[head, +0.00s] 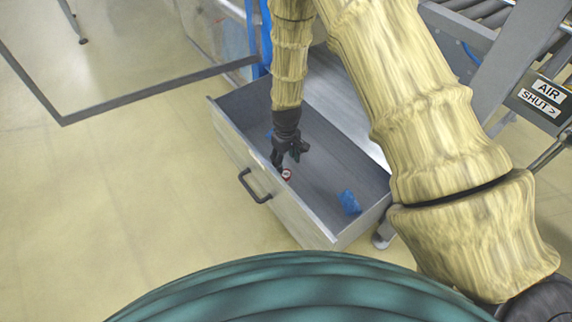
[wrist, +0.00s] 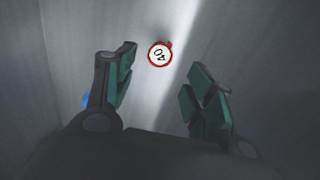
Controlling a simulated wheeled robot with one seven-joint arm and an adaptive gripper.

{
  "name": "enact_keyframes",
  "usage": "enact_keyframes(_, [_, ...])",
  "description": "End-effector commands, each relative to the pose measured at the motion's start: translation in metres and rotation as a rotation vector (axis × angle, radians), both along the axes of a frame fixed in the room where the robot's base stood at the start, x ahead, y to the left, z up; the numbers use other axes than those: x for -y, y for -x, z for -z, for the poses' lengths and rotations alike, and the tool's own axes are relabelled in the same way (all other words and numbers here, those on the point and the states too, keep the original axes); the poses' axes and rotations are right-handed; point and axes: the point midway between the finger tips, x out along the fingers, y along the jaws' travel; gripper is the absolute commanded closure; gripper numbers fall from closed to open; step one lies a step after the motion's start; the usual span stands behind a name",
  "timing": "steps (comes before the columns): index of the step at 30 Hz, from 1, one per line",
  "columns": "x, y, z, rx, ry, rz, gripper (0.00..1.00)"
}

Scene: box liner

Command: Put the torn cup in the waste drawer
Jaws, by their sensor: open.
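The waste drawer (head: 285,207) is pulled open, its grey inside facing up. My gripper (head: 288,160) points down inside it, towards the front wall; in the wrist view its two fingers (wrist: 162,70) stand apart with nothing held between them. A small round red-rimmed white piece marked "40" (head: 287,174) is in the drawer just beyond the fingertips. The wrist view shows it (wrist: 160,54) between and ahead of the fingers, apart from both. I cannot tell whether this piece is the torn cup. No other cup is recognisable.
A crumpled blue piece (head: 349,202) lies at the drawer's right end. Another blue bit (head: 268,136) shows beside my gripper. The drawer handle (head: 255,187) sticks out in front. A grey frame (head: 150,97) stands at left, a roller conveyor (head: 485,14) at upper right. Floor at left is clear.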

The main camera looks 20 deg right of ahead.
Motion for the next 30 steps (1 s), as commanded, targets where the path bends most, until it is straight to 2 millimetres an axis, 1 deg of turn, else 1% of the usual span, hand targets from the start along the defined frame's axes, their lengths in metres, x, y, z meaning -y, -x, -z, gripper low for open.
enact_keyframes(1, [0.0,0.0,-0.011,0.0,0.0,0.0,0.46])
enact_keyframes(3, [0.0,0.0,-0.019,-0.001,0.0,-0.001,0.46])
enact_keyframes(6, [0.0,0.0,-0.028,0.0,0.0,-0.001,0.46])
enact_keyframes(9, [0.0,0.0,-0.032,-0.001,0.0,-0.001,0.46])
enact_keyframes(30, [0.0,0.0,-0.034,-0.001,0.0,-0.001,0.46])
